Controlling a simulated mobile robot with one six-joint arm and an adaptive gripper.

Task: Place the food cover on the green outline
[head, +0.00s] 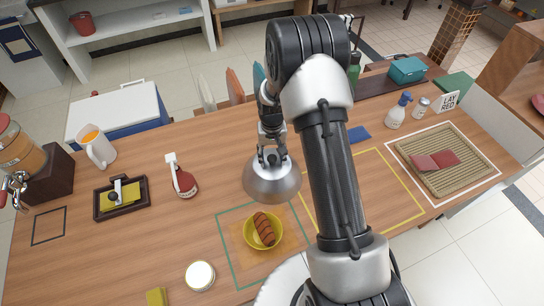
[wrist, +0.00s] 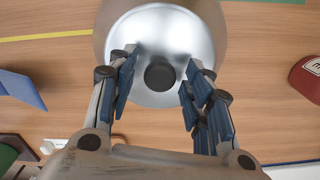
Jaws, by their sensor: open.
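The food cover (head: 272,184) is a silver metal dome standing on the wooden table just behind the green outline (head: 226,252). In the wrist view, the cover (wrist: 190,35) shows from above with its dark round knob (wrist: 160,77). My gripper (head: 271,157) is over the top of the cover, pointing down. In the wrist view, my gripper (wrist: 161,66) is open, with one finger on each side of the knob and gaps between. Inside the green outline is a yellow bowl (head: 248,240) with a brown sausage-like food (head: 264,229).
A red sauce bottle (head: 183,181) stands left of the cover. A white round jar (head: 200,275) is left of the green outline. A yellow outline (head: 395,170) and a woven tray (head: 455,145) lie to the right. My arm hides part of the table.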

